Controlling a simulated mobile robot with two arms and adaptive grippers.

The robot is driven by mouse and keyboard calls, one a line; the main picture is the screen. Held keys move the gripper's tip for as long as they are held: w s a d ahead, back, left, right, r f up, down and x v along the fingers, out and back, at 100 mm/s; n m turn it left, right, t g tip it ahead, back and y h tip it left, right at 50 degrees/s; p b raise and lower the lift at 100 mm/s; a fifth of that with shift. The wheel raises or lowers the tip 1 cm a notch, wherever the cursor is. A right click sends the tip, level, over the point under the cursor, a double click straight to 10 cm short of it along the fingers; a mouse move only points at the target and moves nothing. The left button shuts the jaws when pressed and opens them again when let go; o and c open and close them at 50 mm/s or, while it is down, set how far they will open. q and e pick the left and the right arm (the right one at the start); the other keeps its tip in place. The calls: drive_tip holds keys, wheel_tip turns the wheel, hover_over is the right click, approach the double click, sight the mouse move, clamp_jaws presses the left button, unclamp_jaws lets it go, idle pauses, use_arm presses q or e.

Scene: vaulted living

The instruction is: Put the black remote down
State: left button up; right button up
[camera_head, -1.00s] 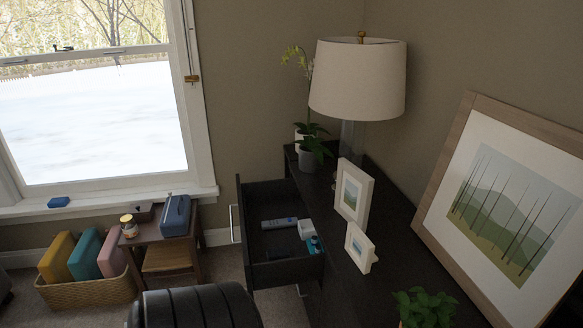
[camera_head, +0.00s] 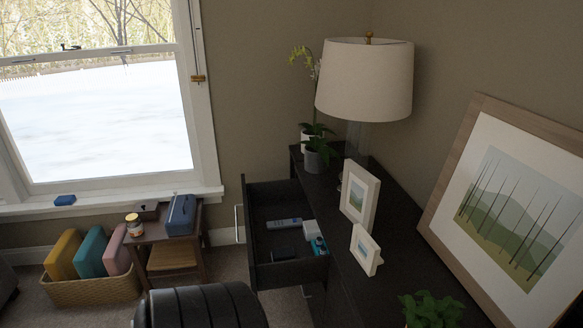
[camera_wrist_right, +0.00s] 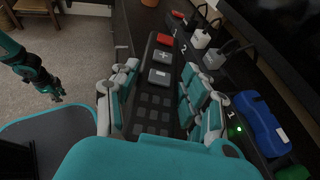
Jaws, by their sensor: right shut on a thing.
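The black remote (camera_wrist_right: 152,101), with a red button, plus and minus keys and a dark keypad, lies lengthwise between the fingers of my right gripper (camera_wrist_right: 160,84) in the right wrist view. The gripper is shut on it, with teal and grey finger pads on both sides. The remote is over or near a dark surface; I cannot tell whether it touches it. My left gripper (camera_wrist_right: 48,88) shows small at the left of that view, above the carpet, away from the remote. Neither gripper nor the black remote shows in the head view.
The dark dresser (camera_head: 398,245) holds a lamp (camera_head: 364,80), plants and framed pictures. Its open drawer (camera_head: 290,271) contains a grey remote-like item (camera_head: 284,224) and small boxes. In the wrist view, a blue object (camera_wrist_right: 256,122) and chargers (camera_wrist_right: 200,38) are right of the gripper.

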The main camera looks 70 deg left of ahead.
drive_tip(key=w+d+r+m+t+h, duration=0.4)
drive_tip(key=w+m+h, duration=0.3)
drive_tip(key=m+h, duration=0.3)
drive_tip(key=shift+w+d+m+t+h, duration=0.25)
drive_tip(key=shift+d+m+t+h, duration=0.15)
drive_tip(key=shift+d+t, duration=0.3)
